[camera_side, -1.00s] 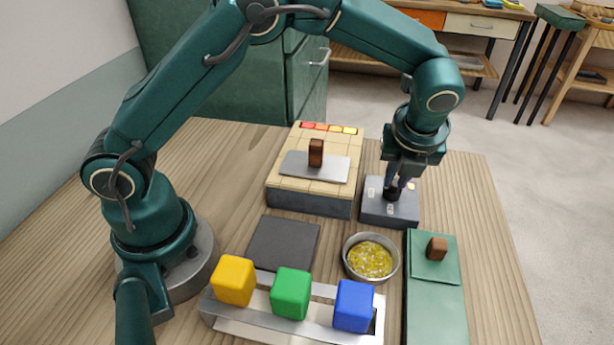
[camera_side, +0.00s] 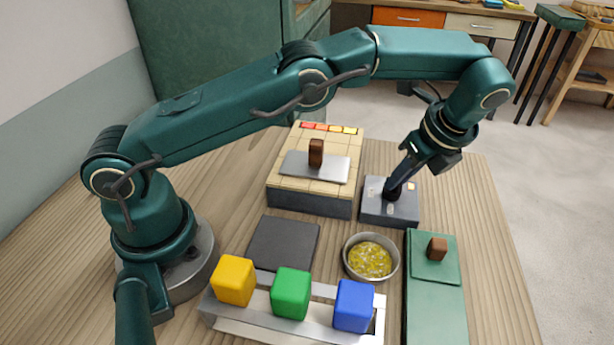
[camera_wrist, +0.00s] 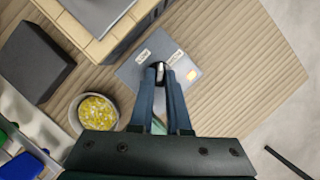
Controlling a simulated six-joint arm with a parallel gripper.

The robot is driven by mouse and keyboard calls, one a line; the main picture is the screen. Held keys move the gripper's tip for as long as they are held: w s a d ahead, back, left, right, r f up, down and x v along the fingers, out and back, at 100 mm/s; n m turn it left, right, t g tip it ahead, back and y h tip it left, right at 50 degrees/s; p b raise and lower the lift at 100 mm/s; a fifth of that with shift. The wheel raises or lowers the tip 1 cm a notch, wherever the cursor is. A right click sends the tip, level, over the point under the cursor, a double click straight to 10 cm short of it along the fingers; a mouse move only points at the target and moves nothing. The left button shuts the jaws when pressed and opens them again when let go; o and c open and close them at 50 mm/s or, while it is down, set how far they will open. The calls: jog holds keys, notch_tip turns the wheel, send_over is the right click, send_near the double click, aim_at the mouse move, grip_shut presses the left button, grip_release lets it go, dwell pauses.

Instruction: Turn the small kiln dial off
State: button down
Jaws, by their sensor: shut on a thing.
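The small kiln dial (camera_wrist: 160,69) is a dark round knob with a light mark, on a grey control box (camera_side: 377,213) to the right of the kiln. My gripper (camera_side: 395,190) reaches down to it from the upper right, tilted. In the wrist view my gripper (camera_wrist: 161,72) has its two fingers on either side of the dial, shut on it. The label text is too small to read. The fingers hide part of the dial.
The tiled kiln (camera_side: 284,183) with a brown-handled plate stands left of the box. A bowl of yellow bits (camera_side: 345,262), a dark slab (camera_side: 283,245), a rack (camera_side: 255,327) with yellow, green and blue cubes, and a green case (camera_side: 435,310) lie in front.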

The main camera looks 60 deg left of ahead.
jog(key=shift+w+a+n, duration=0.1)
jog(key=shift+n, duration=0.5)
dwell(0.3)
jog(key=c, duration=0.9)
grip_release()
jog(key=shift+g, duration=0.3)
jog(key=shift+m, duration=0.6)
